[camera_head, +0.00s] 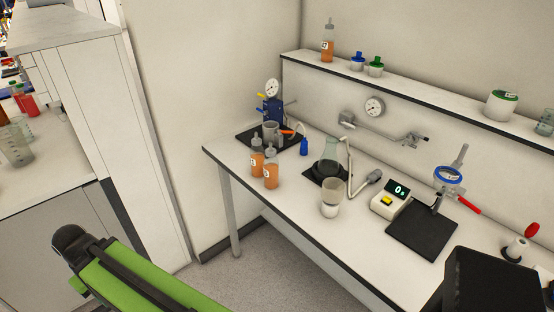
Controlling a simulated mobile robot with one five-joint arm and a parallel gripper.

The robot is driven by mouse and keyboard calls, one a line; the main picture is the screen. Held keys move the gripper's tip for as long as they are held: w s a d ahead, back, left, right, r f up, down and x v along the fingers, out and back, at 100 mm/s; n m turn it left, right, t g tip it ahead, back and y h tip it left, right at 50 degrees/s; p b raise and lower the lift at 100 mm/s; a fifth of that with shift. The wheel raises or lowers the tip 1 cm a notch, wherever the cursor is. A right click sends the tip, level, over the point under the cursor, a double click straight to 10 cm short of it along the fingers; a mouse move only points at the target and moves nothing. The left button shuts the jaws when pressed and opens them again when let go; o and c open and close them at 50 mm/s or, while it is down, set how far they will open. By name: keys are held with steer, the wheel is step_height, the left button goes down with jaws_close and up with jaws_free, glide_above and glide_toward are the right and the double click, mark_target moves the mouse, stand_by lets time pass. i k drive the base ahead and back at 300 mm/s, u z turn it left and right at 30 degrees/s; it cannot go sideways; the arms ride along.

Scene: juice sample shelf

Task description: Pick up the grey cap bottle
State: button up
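Three orange juice bottles with grey caps are in view. One grey-cap bottle (328,48) stands upright at the left end of the wall shelf. A second grey-cap bottle (257,160) and a third grey-cap bottle (271,174) stand upright close together near the left front of the white bench. Each has a small white label, too small to read surely. I cannot tell from the picture which bottle the task means. My gripper is not in view, and nothing is seen holding any of the bottles.
The bench (302,203) also holds a glass flask (330,152), a beaker (331,197), a scale (390,201) and a stand on a black plate (422,230). A green and black object (140,282) fills the lower left. Floor (255,262) shows before the bench.

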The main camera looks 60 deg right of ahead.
mark_target(257, 151)
steer(key=z, duration=0.3)
steer(key=i, duration=1)
steer(key=u, duration=0.1)
